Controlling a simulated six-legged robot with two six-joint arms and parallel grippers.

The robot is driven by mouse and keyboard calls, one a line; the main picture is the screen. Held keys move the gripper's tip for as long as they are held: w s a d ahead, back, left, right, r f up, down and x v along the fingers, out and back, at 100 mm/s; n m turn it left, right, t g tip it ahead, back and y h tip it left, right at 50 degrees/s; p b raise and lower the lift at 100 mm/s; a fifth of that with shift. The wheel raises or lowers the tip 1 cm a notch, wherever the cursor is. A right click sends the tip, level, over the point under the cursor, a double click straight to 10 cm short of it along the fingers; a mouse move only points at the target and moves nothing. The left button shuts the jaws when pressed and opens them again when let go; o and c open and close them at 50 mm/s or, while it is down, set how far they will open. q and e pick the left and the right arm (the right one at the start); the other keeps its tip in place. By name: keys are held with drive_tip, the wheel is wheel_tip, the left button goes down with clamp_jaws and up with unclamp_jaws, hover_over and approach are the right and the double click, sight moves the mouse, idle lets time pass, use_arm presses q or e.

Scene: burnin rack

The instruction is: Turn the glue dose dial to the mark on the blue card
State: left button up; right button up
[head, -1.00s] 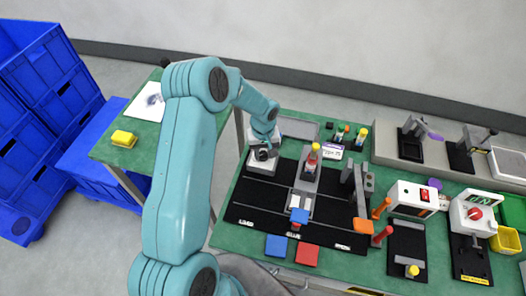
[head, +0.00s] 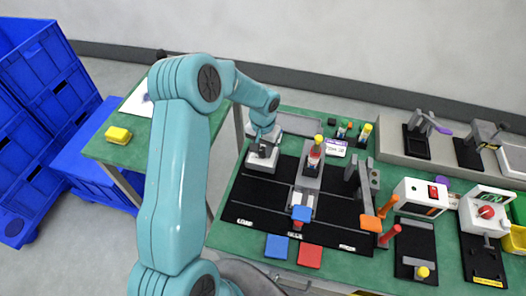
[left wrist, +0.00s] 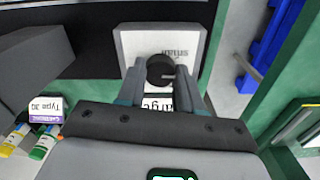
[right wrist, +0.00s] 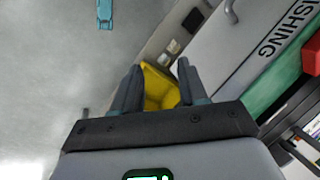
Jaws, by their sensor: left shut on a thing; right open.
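The glue dose dial is a round black knob (left wrist: 160,66) with a pale pointer line, on a white-faced unit (left wrist: 133,40) with small lettering. In the head view this pale unit (head: 262,160) stands at the rack's left end. My left gripper (head: 264,143) is over it from above. In the left wrist view its fingers (left wrist: 160,76) are shut on the dial, one on each side. A flat blue square (head: 277,246) lies at the front edge; I cannot read any mark on it. My right gripper (right wrist: 157,72) is open and empty, pointing towards a yellow bin (right wrist: 160,88).
A red square (head: 309,256) lies beside the blue one. A switch box (head: 420,197) and a unit with a red knob (head: 486,212) stand to the right.

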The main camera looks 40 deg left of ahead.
use_arm(q)
drive_tip(key=m+b, duration=0.1)
drive_tip(key=m, duration=0.1)
drive_tip(key=shift+f+m, duration=0.1)
drive_tip(key=shift+m, duration=0.3)
drive_tip(key=m+b, duration=0.1)
drive_tip(key=m, duration=0.2)
drive_tip(key=shift+m, duration=0.3)
drive_tip(key=m, duration=0.3)
drive_tip(key=shift+b, duration=0.4)
drive_tip(key=shift+w+m, duration=0.1)
drive_tip(key=shift+m, duration=2)
drive_tip(key=o, duration=1)
drive_tip(key=shift+o, duration=0.2)
